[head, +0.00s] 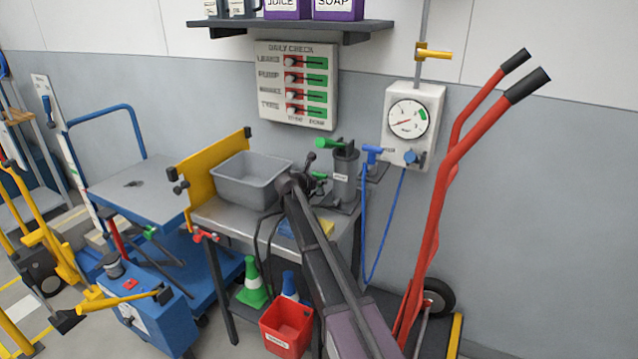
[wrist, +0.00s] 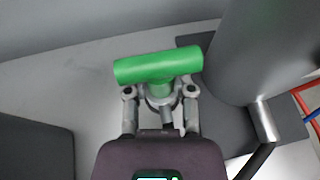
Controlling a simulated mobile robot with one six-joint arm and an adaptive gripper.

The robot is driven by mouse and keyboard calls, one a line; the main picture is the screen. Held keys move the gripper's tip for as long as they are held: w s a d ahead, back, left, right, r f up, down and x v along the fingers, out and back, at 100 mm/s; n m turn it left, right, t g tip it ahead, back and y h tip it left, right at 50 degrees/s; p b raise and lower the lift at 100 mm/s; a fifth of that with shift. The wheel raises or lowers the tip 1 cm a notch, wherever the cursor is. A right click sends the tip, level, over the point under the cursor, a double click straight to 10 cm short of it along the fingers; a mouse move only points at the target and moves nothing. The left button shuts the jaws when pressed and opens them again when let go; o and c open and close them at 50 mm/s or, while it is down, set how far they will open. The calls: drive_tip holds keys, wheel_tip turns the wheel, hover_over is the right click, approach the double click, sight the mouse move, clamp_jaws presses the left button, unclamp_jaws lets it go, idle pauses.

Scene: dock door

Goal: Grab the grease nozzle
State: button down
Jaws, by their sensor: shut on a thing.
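The green T-shaped piece (wrist: 158,67), which I take to be the grease nozzle, is between my fingers in the wrist view. My gripper (wrist: 160,95) is shut on its narrow stem, with the wide green bar just beyond the fingertips. In the head view a small green part (head: 319,176) shows beside my gripper (head: 309,179), left of a grey canister (head: 345,178). The canister stands close on the right in the wrist view (wrist: 262,50). The lower end of the stem is hidden by my fingers.
A grey bin (head: 245,190) stands on the bench to the left. A blue hose nozzle (head: 372,154) hangs at the right under a wall gauge (head: 408,117). A red hand truck (head: 440,190) leans further right.

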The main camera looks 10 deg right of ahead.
sight(319, 174)
idle(0.4)
wheel_tip(319, 174, up, 3)
drive_tip(key=p, duration=0.3)
drive_tip(key=shift+r, duration=0.2)
drive_tip(key=shift+s+a+r+p, duration=0.15)
drive_tip(key=shift+r+p, duration=0.2)
drive_tip(key=shift+p, duration=0.2)
drive_tip(key=s+a, duration=1)
drive_tip(key=a, duration=0.1)
drive_tip(key=shift+s+a+r+p, duration=0.25)
drive_tip(key=shift+r+p, duration=0.2)
